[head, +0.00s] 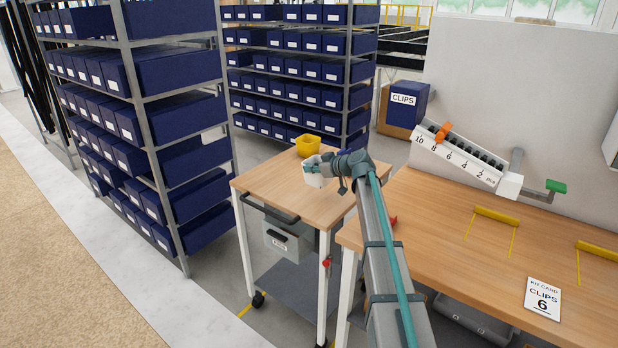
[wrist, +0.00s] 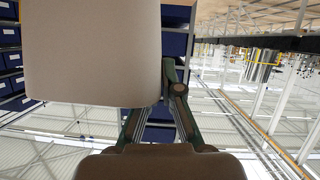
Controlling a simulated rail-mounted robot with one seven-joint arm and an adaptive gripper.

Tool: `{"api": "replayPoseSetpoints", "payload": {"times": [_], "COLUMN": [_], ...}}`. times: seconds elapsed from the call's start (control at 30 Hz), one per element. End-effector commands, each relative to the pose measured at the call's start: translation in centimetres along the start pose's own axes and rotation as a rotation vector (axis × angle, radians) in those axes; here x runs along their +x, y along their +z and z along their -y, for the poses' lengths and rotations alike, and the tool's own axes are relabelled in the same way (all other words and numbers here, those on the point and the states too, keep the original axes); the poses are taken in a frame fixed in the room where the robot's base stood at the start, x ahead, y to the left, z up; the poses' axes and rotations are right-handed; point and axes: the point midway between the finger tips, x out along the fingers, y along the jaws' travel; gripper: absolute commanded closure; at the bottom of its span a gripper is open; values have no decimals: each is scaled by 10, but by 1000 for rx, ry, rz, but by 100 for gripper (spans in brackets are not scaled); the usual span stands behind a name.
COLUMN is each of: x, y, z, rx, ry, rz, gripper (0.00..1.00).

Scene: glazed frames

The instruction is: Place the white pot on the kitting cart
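The white pot (head: 313,178) is at my gripper (head: 326,166), over the wooden top of the kitting cart (head: 280,187) in the head view. In the wrist view the pot (wrist: 92,55) fills the upper left, large and pale. One green finger lies against its right side; the pot hides most of the other finger. My gripper is shut on the pot. The pot looks about upright in the head view. I cannot tell whether its base touches the cart top.
A yellow pot (head: 308,146) stands at the cart's far edge, just behind the white pot. The workbench (head: 430,215) with a clip chute (head: 460,157) and a kit card (head: 542,298) is at the right. Shelves of blue bins (head: 170,75) stand left. The cart's front top is clear.

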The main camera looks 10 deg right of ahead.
Motion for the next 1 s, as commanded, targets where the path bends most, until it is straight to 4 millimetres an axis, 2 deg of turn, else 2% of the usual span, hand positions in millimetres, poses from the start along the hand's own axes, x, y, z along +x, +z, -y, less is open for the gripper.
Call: {"api": "replayPoseSetpoints", "payload": {"times": [0.1,0.47,0.7,1.0], "x": [16,35,44,45], "y": [10,26,50,54], "z": [-9,-18,-13,-13], "rx": [1,1,1,-1], "ry": [-1,0,0,0], "rz": [0,-1,-1,-2], "gripper": [100,100,100,100]}}
